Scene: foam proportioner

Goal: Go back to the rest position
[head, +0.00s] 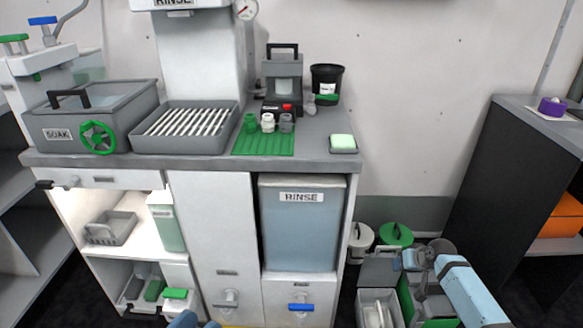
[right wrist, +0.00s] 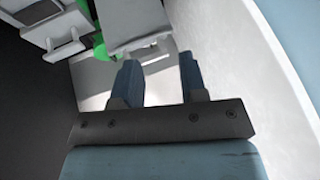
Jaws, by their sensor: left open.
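My left gripper (head: 190,320) shows only as blue-grey fingertips at the bottom edge of the head view, in front of the white cabinet. It is open, and I see nothing held in it. The rest of that arm is out of the picture. My right gripper (right wrist: 158,75) shows in the right wrist view with its two blue fingers apart and nothing visible between them. My light blue right arm (head: 470,290) comes in at the lower right of the head view, over grey bins on the floor.
A counter (head: 330,125) carries a SOAK basin (head: 140,95), a ribbed tray (head: 160,145), a green mat (head: 255,148) with small fittings, and a black cup (head: 327,80). A RINSE tank (head: 300,225) sits below. A dark shelf unit (head: 490,180) stands at right.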

